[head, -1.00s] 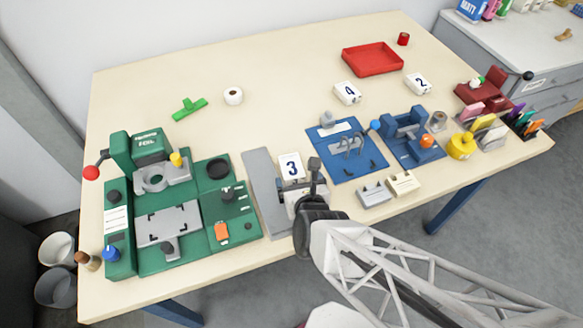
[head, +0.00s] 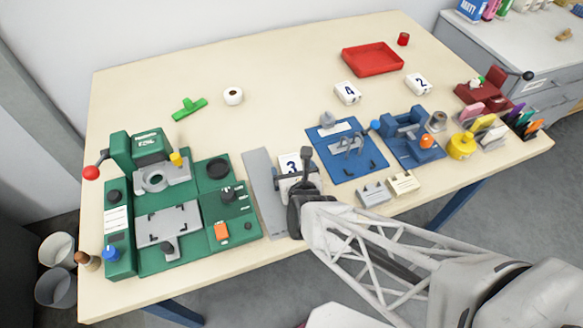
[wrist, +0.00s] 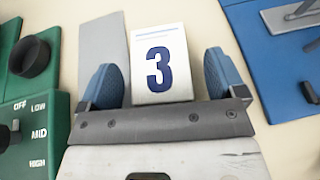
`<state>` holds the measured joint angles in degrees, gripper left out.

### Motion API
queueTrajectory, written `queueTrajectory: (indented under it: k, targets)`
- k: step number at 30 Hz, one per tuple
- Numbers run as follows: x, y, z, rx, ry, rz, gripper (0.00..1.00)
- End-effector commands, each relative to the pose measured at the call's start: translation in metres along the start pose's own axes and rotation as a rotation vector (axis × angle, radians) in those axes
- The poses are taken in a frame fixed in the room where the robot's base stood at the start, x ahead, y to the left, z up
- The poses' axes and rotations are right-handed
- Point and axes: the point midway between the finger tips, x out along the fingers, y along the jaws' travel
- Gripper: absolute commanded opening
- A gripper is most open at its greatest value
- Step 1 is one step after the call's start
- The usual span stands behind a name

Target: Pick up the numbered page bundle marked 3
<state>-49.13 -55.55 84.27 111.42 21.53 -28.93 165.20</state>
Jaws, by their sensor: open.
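The page bundle marked 3 (head: 290,163) is a white block with a dark blue 3 on top. It lies by the grey strip on the table, partly hidden by my gripper in the head view. In the wrist view the bundle (wrist: 160,62) shows between the two blue finger pads of my gripper (wrist: 164,82). My gripper is open, with a visible gap on each side of the bundle. In the head view my gripper (head: 299,178) is over the near part of the bundle.
A green foil machine (head: 125,255) stands to the left, and a grey strip (head: 262,185) lies beside the bundle. A blue board (head: 352,170) is to the right. Bundles marked 4 (head: 347,92) and 2 (head: 418,83) lie farther back. The table's back middle is mostly clear.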

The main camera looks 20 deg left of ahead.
Motion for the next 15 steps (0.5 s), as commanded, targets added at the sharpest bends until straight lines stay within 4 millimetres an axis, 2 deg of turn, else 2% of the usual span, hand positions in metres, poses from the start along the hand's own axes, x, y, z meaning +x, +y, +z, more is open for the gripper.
queueTrajectory:
  k: [11,12,15]
  targets:
    - [-0.0002,0.0,0.0002,0.0,0.0,0.0,0.89]
    - [-0.0003,0.0,0.0002,0.0,0.0,0.0,0.88]
    - [-0.0003,0.0,0.0002,0.0,0.0,0.0,0.72]
